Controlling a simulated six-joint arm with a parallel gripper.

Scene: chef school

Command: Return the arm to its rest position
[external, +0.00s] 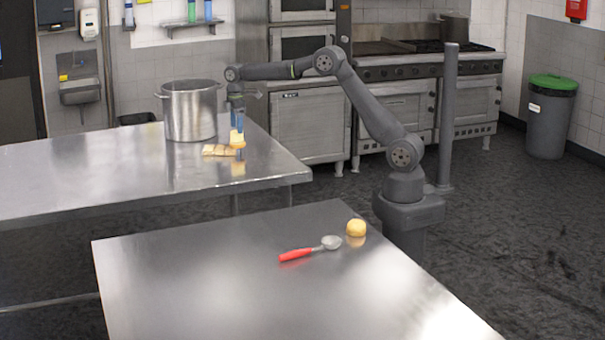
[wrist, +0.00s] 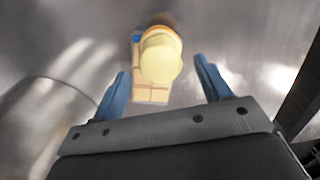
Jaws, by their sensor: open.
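My gripper (external: 238,137) is at the far steel table, low over its right part, with its blue fingers pointing down. In the wrist view my gripper (wrist: 162,68) is open, with a finger on either side of a pale yellow rounded piece (wrist: 161,58). There are visible gaps between the piece and both fingers. The yellow piece sits over a tan, grid-marked flat piece (wrist: 150,95), which also shows on the table in the external view (external: 216,150). My arm stretches left from its base between the tables.
A large steel pot (external: 190,110) stands on the far table (external: 110,170), just left of my gripper. On the near table (external: 250,290) lie a red-handled scoop (external: 310,249) and a yellow rounded lump (external: 356,228). A grey post (external: 449,120) rises beside my base.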

